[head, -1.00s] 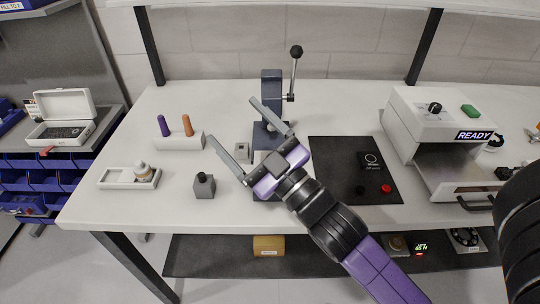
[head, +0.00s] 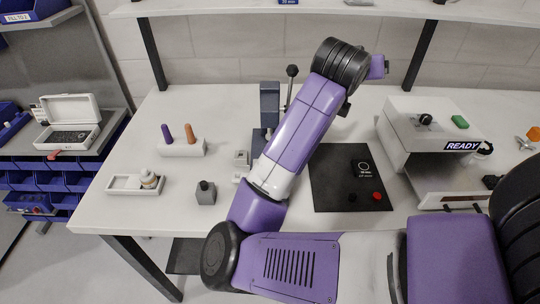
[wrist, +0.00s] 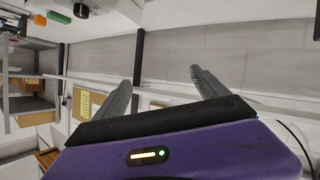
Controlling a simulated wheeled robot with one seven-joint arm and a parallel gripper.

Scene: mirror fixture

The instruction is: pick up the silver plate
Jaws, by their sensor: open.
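I cannot pick out a silver plate for sure in either view. A small grey item (head: 358,2) on the upper shelf is cut by the top edge of the head view, and its shape is unclear. My gripper (wrist: 161,80) shows in the wrist view with its two grey fingers spread and nothing between them; behind them is the wall. In the head view my raised arm hides the fingers, and only a purple part of the wrist end shows past it. Small light-grey blocks (head: 241,158) sit beside the press (head: 270,105), partly behind my arm.
The white bench (head: 100,215) holds a two-peg block (head: 182,148), a tray with a bottle (head: 122,184), a grey block (head: 206,196), a black mat (head: 330,190) and a white machine marked READY (head: 410,125). The upper shelf (head: 225,8) runs above the arm.

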